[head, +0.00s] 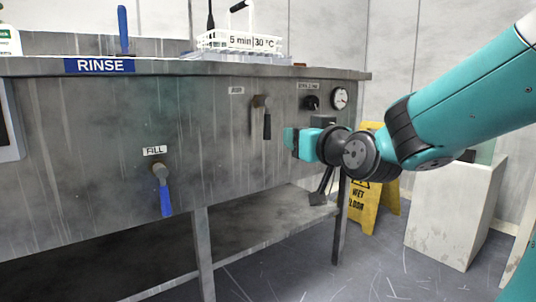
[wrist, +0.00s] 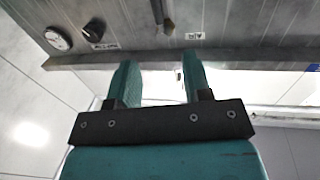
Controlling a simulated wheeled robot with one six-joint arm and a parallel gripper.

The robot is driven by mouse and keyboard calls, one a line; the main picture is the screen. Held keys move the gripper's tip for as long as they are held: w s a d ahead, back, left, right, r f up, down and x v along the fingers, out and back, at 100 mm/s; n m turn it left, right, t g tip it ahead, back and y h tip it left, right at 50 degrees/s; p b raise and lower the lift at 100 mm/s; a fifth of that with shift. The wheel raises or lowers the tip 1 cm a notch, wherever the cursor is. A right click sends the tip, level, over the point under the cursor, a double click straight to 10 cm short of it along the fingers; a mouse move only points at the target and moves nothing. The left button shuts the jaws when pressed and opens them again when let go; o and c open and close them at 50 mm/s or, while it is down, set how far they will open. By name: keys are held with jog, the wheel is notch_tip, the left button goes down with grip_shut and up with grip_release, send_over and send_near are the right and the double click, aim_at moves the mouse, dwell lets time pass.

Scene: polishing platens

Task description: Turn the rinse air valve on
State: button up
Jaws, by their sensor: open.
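The air valve (head: 267,124) is on the front panel of the rinse bench, with a dark lever hanging straight down from a metal body. A small label sits at its upper left; the wrist view shows it as AIR (wrist: 195,36). The wrist view also shows the valve lever (wrist: 168,27) at the top, beyond the fingertips. My gripper (head: 290,141) is in front of the panel, to the right of the lever and slightly lower in the head view. Its two teal fingers (wrist: 159,68) are apart with nothing between them. Gripper and lever appear apart.
A knob (head: 311,103) and a round gauge (head: 340,98) sit right of the valve. A FILL valve (head: 165,195) with a blue lever is lower left. A yellow wet-floor sign (head: 367,207) and a pale block (head: 455,210) stand at right. The panel between the valves is clear.

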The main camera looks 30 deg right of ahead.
jog(key=p, duration=1)
send_near(269, 125)
jog(key=w+p, duration=0.2)
jog(key=w, duration=0.1)
jog(key=w+d+p, duration=0.1)
jog(key=w+p, duration=0.5)
jog(key=w, duration=0.1)
jog(key=shift+w+d+f, duration=0.1)
jog(key=shift+w+d, duration=0.05)
jog(key=shift+d, duration=0.15)
jog(key=shift+w+d+f+p, duration=0.1)
jog(key=shift+w+f+p, duration=0.05)
jog(key=shift+w+p, duration=0.2)
jog(key=shift+c, duration=0.3)
grip_shut()
